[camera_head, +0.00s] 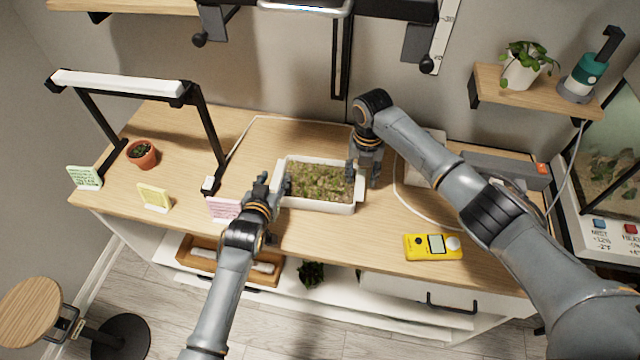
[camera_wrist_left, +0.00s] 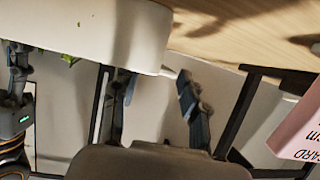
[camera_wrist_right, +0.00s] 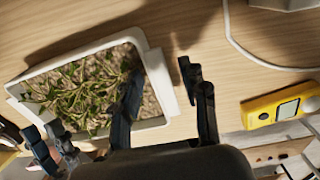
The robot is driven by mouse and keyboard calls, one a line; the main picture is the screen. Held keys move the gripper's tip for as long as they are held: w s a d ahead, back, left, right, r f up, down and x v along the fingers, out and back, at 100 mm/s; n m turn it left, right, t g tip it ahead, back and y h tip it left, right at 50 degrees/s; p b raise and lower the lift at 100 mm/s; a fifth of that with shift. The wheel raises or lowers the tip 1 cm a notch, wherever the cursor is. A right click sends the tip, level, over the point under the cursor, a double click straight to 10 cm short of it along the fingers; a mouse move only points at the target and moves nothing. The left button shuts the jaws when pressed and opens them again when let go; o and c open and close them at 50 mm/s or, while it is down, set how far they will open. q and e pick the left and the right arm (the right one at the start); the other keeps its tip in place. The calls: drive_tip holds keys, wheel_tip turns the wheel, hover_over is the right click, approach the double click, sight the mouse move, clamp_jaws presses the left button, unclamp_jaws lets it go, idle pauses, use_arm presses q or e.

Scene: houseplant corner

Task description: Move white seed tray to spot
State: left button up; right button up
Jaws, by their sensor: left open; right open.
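The white seed tray (camera_head: 318,207), filled with soil and small green seedlings, sits on the wooden tabletop near the middle. My left gripper (camera_head: 274,186) is open at the tray's left end; in the left wrist view its fingers (camera_wrist_left: 155,85) are by the tray's white wall (camera_wrist_left: 90,25). My right gripper (camera_head: 363,172) is open at the tray's right end; in the right wrist view its fingers (camera_wrist_right: 160,80) lie on either side of the end rim (camera_wrist_right: 154,72). I cannot tell whether any finger touches the tray. No spot is clearly identifiable; thin white lines (camera_head: 290,117) run over the tabletop behind and beside the tray.
A grow lamp (camera_head: 125,84) on black legs stands at left, with a terracotta pot (camera_head: 142,155) and cards (camera_head: 154,196). A pink card (camera_head: 222,208) stands near my left gripper. A yellow meter (camera_head: 433,247) lies front right.

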drive_tip(key=shift+r, duration=0.15)
use_arm(q)
drive_tip(key=v, duration=1.1)
use_arm(e)
wheel_tip(320, 180, up, 12)
drive_tip(key=shift+s, duration=0.1)
